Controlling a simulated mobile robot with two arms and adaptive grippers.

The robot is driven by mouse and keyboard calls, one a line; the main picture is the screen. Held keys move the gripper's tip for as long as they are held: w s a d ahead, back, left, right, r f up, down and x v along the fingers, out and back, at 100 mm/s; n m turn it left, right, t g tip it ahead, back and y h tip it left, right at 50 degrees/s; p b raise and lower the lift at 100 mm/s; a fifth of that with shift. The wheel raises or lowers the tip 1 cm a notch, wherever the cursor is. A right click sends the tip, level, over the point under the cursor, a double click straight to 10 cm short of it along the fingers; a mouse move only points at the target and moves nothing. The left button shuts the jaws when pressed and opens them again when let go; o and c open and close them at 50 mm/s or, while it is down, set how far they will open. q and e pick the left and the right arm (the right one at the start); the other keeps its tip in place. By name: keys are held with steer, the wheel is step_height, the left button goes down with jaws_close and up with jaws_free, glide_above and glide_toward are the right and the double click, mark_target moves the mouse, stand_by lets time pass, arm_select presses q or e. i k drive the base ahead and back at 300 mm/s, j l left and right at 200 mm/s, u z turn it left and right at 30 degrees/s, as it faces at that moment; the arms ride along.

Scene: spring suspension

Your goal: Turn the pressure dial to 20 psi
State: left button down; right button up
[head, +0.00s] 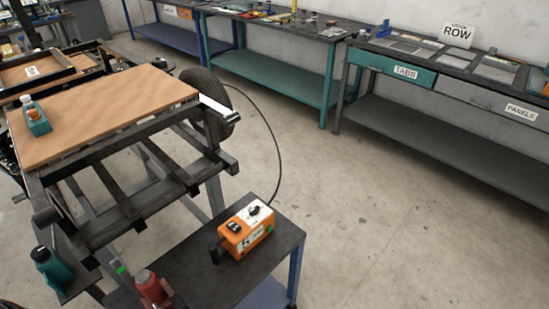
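An orange control box (247,232) sits on a dark low table in the head view. Its top has a white plate with a black knob (254,210) and another black part (233,226) beside it. I cannot tell which of these is the pressure dial, and any psi marks are too small to read. A green button (269,229) shows on the box's right side. A thin black hose (279,150) runs from near the box up toward a wheel. Neither of my grippers is in view.
The dark table (215,281) also holds a red container (150,286). A teal bottle (53,270) stands at lower left. A frame with a brown top (110,108) and a black tyre (222,125) is behind. Benches (450,130) line the wall; the floor at right is clear.

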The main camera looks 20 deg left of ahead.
mark_target(255, 210)
steer(key=u, duration=0.9)
